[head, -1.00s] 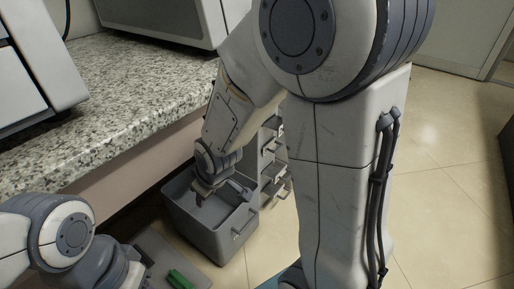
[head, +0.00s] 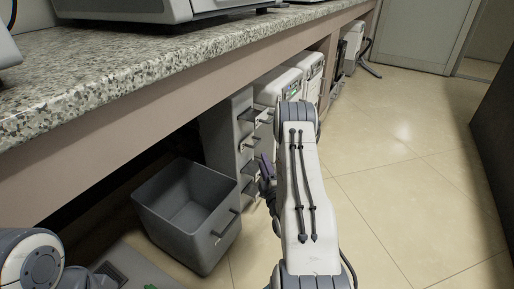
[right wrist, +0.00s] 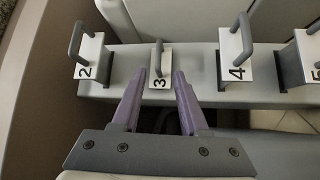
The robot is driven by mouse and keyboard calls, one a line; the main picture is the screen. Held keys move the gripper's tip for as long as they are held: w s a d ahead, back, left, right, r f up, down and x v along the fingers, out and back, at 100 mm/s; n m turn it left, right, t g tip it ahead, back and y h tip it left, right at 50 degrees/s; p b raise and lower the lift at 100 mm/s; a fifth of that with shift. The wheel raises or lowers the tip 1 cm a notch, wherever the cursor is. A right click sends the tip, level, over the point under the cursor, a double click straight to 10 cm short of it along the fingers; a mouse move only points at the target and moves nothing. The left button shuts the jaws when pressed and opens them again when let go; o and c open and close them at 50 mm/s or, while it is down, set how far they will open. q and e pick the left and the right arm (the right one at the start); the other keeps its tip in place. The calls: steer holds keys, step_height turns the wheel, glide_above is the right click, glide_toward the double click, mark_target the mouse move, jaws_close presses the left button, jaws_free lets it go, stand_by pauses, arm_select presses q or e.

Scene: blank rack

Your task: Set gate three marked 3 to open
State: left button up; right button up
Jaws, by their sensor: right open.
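The grey rack (head: 243,150) stands upright under the counter, with several small handles along its face. In the right wrist view, gate three (right wrist: 160,83) has a white plate marked 3 and a small grey handle. Its plate looks closer to the rack surface than those of gates two (right wrist: 85,72) and four (right wrist: 237,72). My right gripper (right wrist: 162,78) is open, its two purple fingers pointing at gate three, one either side of its plate in the picture. Contact cannot be told. In the head view the right gripper (head: 265,178) is beside the rack. My left gripper is not seen.
A grey open bin (head: 222,236) stands on the floor left of the rack. White machines (head: 278,85) stand behind the rack. Gate five (right wrist: 311,62) is beyond gate four. The tiled floor at right is clear.

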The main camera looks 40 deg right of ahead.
mark_target(257, 144)
steer(key=shift+x, duration=5.15)
steer(key=shift+d+r, duration=0.1)
steer(key=shift+r, duration=0.1)
jaws_close()
steer(key=shift+r, duration=0.15)
